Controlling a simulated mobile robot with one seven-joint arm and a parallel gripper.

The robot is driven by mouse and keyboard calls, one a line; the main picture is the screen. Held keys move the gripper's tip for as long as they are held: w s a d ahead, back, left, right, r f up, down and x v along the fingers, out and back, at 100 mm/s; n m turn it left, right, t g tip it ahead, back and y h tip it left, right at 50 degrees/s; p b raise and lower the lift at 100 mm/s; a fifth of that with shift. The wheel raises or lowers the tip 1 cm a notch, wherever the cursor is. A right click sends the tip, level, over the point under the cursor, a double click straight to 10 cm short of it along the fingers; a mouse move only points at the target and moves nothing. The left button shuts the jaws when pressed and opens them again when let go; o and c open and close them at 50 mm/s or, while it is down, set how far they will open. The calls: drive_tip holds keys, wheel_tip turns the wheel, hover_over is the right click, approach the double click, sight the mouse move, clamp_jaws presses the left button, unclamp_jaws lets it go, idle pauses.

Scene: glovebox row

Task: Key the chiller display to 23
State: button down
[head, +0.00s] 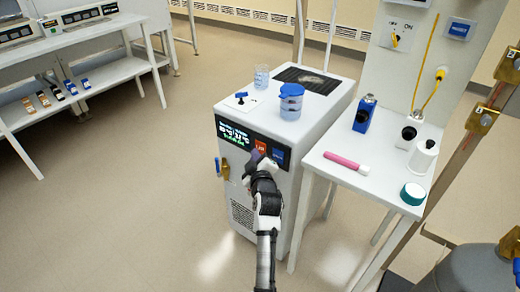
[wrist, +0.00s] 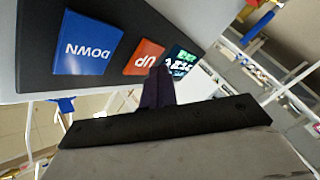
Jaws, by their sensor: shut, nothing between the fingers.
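The chiller (head: 285,150) is a white cabinet with a dark front panel. Its display (head: 234,134) shows lit characters that are too small and blurred for me to read. The orange UP key (head: 261,146) and the blue DOWN key (head: 279,156) sit right of the display. In the wrist view, the DOWN key (wrist: 86,45) and UP key (wrist: 144,57) appear upside down, with part of the display (wrist: 182,62) beside them. My gripper (wrist: 158,72) is shut and empty, its tips at the UP key's lower edge. I cannot tell whether they touch it.
A blue-lidded container (head: 291,101), a beaker (head: 262,77) and a small switch plate (head: 243,100) are on the chiller top. A white side table (head: 385,185) at right holds a pink tube (head: 346,161) and bottles. Open floor lies to the left.

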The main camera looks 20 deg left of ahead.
drive_tip(key=shift+w+d, duration=0.1)
drive_tip(key=shift+w, duration=0.2)
drive_tip(key=shift+w+d+b, duration=0.15)
drive_tip(key=shift+w+b, duration=0.2)
drive_tip(key=shift+b, duration=0.1)
idle(0.4)
drive_tip(key=shift+s, duration=0.15)
drive_tip(key=shift+s+a+p, duration=0.3)
drive_tip(key=shift+s, duration=0.35)
drive_tip(key=shift+s+a+p, duration=0.3)
drive_tip(key=shift+s+p, duration=0.1)
drive_tip(key=shift+s, duration=0.4)
drive_tip(key=shift+s+a+p, duration=0.25)
drive_tip(key=shift+s+p, duration=0.15)
drive_tip(key=shift+s, duration=0.35)
drive_tip(key=shift+s+a+p, duration=0.3)
drive_tip(key=shift+s+p, duration=0.1)
drive_tip(key=shift+s, duration=0.4)
